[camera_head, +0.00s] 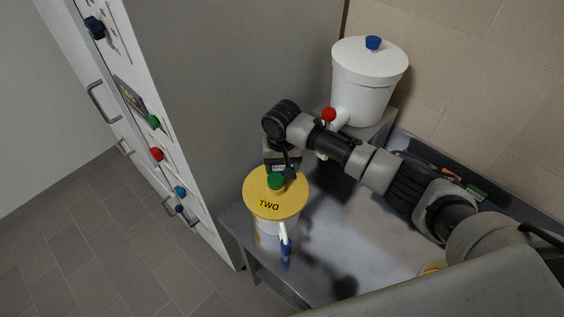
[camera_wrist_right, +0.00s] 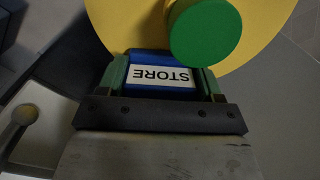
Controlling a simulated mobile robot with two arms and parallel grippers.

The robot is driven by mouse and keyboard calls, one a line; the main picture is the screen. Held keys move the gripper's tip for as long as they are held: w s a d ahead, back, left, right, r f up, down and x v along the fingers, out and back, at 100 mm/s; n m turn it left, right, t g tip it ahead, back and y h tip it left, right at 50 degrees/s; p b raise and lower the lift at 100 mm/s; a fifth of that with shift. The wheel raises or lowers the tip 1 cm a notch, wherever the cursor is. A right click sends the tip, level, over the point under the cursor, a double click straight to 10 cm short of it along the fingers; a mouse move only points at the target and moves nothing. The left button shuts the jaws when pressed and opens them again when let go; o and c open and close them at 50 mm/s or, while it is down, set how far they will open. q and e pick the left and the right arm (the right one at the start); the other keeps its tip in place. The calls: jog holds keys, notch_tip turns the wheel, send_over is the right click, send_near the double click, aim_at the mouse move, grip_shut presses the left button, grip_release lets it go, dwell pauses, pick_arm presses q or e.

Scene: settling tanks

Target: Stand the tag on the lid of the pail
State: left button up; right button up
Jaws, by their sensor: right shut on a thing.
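My right gripper (camera_head: 284,172) is shut on a blue tag with a white label; the label reads STORE, upside down, in the right wrist view (camera_wrist_right: 162,75). The green fingers (camera_wrist_right: 160,80) grip the tag at its two sides. The tag is at the far edge of the yellow lid (camera_head: 262,204) marked TWO, just behind the lid's green knob (camera_head: 276,181). I cannot tell whether the tag touches the lid. The lid sits on a pale pail (camera_head: 268,226) with a blue-handled tap. My left gripper is out of view.
A white container (camera_head: 362,95) with a blue knob and a red-handled tap (camera_head: 328,114) stands at the back. A green item (camera_head: 477,192) lies by the wall at the right. A tall grey cabinet (camera_head: 235,90) closes off the left. The metal bench (camera_head: 325,240) is mostly bare.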

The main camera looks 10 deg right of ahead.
jog(key=shift+f, duration=0.2)
jog(key=o, duration=0.9)
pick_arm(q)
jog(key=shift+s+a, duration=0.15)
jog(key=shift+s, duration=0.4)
pick_arm(e)
notch_tip(320, 180, up, 12)
jog(key=b, duration=0.2)
jog(key=shift+f+b, duration=0.2)
jog(key=shift+b, duration=0.2)
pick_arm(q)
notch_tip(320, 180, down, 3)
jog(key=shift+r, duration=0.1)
pick_arm(e)
jog(key=shift+r, duration=0.4)
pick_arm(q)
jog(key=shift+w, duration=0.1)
